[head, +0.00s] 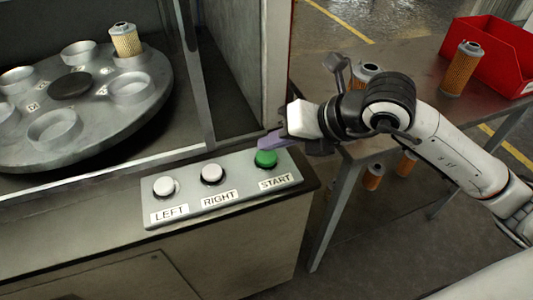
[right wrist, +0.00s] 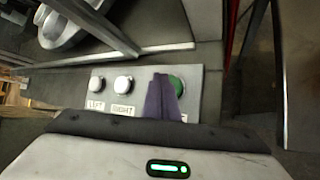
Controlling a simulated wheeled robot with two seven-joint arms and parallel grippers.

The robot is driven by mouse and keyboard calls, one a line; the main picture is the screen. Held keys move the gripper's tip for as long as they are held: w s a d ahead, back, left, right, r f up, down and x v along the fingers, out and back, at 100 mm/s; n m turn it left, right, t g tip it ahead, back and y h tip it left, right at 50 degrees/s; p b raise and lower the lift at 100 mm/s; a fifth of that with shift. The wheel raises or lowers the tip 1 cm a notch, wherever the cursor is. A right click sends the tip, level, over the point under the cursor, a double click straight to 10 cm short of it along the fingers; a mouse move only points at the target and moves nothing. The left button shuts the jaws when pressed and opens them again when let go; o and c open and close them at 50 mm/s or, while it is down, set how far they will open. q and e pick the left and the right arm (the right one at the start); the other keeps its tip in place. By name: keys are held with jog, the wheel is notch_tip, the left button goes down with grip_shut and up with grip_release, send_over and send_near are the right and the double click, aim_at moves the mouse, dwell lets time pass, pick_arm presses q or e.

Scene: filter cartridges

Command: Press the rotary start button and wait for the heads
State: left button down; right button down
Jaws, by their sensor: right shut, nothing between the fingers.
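The green START button (head: 266,158) is at the right end of a grey button panel (head: 235,193). White LEFT (head: 165,187) and RIGHT (head: 212,174) buttons are beside it. My right gripper (head: 264,142) is shut and empty, its purple fingertips at or just above the START button. In the right wrist view the fingers (right wrist: 162,98) partly cover the green button (right wrist: 177,86); I cannot tell whether they touch it. The round rotary table (head: 95,125) stands behind glass with several ring seats, one holding a filter cartridge (head: 125,40). My left gripper is not in view.
A metal table (head: 410,60) at the right carries a red bin (head: 495,55), an upright filter cartridge (head: 461,70) and another partly behind my arm. More cartridges (head: 374,176) are below the table. The cabinet frame (head: 190,70) stands just left of the gripper.

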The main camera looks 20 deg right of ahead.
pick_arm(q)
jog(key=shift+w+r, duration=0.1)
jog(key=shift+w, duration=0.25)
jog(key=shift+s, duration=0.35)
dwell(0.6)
pick_arm(e)
jog(key=shift+f, duration=0.1)
jog(key=shift+f+b, duration=0.35)
jog(key=shift+b, duration=0.25)
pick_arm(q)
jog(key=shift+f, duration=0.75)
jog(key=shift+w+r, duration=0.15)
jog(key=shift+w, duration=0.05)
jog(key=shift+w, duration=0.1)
pick_arm(e)
jog(key=shift+f, duration=0.15)
